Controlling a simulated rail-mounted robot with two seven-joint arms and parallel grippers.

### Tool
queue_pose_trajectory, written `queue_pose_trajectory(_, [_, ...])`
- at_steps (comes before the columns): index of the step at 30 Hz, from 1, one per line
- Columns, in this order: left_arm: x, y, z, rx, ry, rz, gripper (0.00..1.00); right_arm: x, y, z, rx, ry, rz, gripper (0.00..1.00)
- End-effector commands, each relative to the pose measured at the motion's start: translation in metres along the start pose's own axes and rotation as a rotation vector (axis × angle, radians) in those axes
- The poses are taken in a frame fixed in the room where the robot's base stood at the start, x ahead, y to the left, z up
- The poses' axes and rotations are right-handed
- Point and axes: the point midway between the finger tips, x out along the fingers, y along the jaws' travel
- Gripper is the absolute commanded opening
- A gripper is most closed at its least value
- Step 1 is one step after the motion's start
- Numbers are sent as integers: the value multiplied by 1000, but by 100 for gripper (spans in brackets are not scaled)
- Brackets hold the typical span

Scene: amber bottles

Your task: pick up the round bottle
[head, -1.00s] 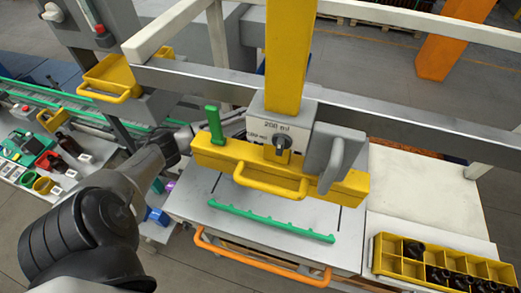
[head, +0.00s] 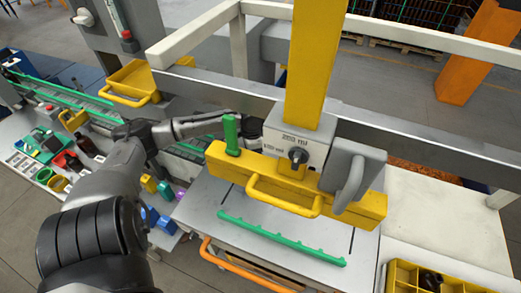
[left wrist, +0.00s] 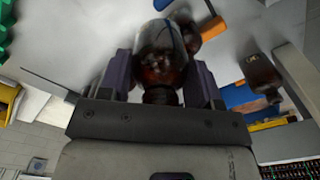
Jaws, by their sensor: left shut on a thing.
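In the left wrist view a dark, glossy amber bottle (left wrist: 160,55) with a rounded body sits between the two fingers of my left gripper (left wrist: 161,80). The gripper is shut on it, with the narrow neck toward the palm. A second amber bottle (left wrist: 262,72) shows apart to the right in that view. In the head view my left arm reaches in from the left to behind the green handle of the yellow machine bar. The gripper's fingers and the held bottle cannot be made out there. My right gripper is not in view.
The yellow machine bar (head: 365,207) with its grey handle stands in front of the left arm's end. A green toothed strip (head: 280,239) lies on the grey table (head: 205,215). A yellow crate (head: 400,280) is at lower right. A white counter with small items is at left.

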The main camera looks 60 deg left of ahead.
Motion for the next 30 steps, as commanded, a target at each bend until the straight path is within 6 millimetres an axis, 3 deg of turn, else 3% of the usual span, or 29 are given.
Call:
queue_pose_trajectory(18, [0, -4, 67, 1, -4, 2, 33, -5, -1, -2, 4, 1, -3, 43])
queue_pose_trajectory(30, [0, -6, 95, 2, 0, 1, 33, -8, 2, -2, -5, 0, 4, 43])
